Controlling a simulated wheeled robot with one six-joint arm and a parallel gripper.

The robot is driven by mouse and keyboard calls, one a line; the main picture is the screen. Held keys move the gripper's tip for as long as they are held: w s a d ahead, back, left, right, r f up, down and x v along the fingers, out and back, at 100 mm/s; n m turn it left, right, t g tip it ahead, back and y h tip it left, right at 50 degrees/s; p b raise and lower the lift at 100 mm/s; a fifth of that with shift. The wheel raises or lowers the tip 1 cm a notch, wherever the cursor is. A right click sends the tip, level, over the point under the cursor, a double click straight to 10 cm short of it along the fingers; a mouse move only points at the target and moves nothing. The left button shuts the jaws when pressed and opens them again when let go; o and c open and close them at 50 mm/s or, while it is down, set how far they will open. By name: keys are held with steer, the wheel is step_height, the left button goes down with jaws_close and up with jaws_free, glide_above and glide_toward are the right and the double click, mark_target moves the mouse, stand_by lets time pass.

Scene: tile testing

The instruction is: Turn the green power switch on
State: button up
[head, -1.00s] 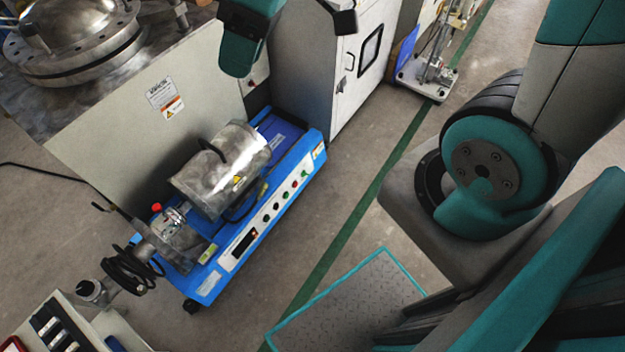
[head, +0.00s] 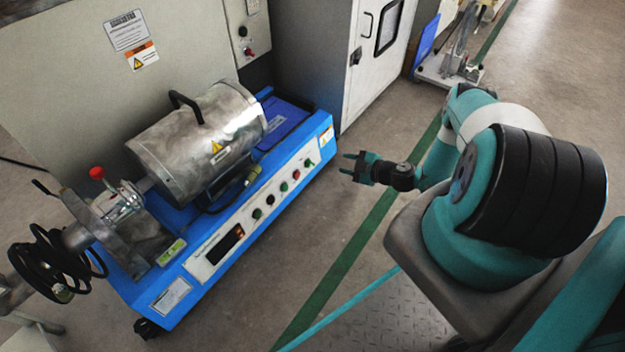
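The blue machine (head: 204,268) stands on the floor at left centre, with a white control strip (head: 222,217) along its front edge.
A metal cylinder (head: 190,135) with a black handle sits on the machine. A dark display (head: 226,244) is on the strip. A grey cabinet (head: 372,75) stands behind. The floor (head: 385,125) between machine and my arm is clear, with a green line (head: 349,255) across it.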

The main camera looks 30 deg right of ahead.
step_height(320, 180, down, 5)
steer(key=s+t+h+b, duration=0.1)
steer(key=s, duration=0.1)
steer(key=b, duration=0.9)
glide_toward(312, 164)
steer(key=shift+h, duration=0.3)
steer(key=x, duration=0.8)
steer(key=shift+w+a+f, duration=0.15)
steer(key=shift+a+f, duration=0.1)
steer(key=shift+a, duration=0.05)
steer(key=shift+w+a+b, duration=0.15)
steer(key=shift+w+b, duration=0.25)
steer(key=shift+w, duration=0.2)
steer(key=c, duration=0.5)
